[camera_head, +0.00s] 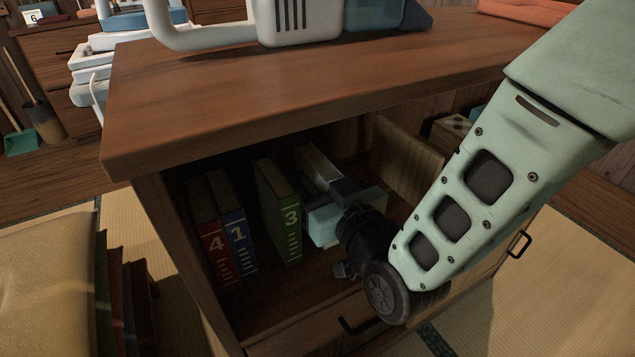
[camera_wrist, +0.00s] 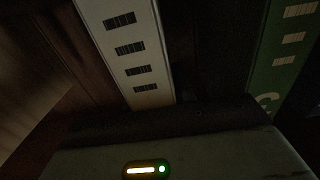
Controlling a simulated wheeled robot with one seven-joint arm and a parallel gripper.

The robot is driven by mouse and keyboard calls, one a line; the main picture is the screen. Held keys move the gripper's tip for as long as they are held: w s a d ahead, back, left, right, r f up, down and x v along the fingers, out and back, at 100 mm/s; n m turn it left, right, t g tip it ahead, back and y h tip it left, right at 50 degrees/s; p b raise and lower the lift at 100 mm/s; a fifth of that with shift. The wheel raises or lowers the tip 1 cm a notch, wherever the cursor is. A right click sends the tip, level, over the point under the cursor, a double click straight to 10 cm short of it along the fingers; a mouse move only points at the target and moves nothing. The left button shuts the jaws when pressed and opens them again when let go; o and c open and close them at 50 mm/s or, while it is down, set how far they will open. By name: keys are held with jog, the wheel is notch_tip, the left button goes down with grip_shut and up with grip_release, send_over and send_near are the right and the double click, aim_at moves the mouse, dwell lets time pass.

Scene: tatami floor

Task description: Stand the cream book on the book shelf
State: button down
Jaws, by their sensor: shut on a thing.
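The cream book (camera_head: 317,165) is inside the open shelf compartment of the wooden cabinet (camera_head: 290,300), to the right of the green book. Its pale spine with dark bars shows in the wrist view (camera_wrist: 130,52). It looks upright, roughly in line with the other books. My gripper (camera_head: 330,190) reaches into the compartment from the front and is shut on the cream book. The gripper hides the book's lower part, so I cannot tell whether it touches the shelf floor.
Green book 3 (camera_head: 280,212), blue book 1 (camera_head: 238,235) and red book 4 (camera_head: 214,245) stand to the left. The green book also shows in the wrist view (camera_wrist: 288,60), apart from the cream one. A light wooden panel (camera_head: 410,160) is at right. The cabinet top (camera_head: 300,95) overhangs.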

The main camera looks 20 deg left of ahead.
jog(key=shift+r, duration=0.1)
jog(key=shift+f, duration=0.25)
jog(key=c, duration=1.1)
grip_release()
jog(key=shift+r, duration=0.15)
jog(key=shift+s+d+r, duration=0.1)
jog(key=shift+p+v, duration=2.9)
jog(key=shift+v, duration=3)
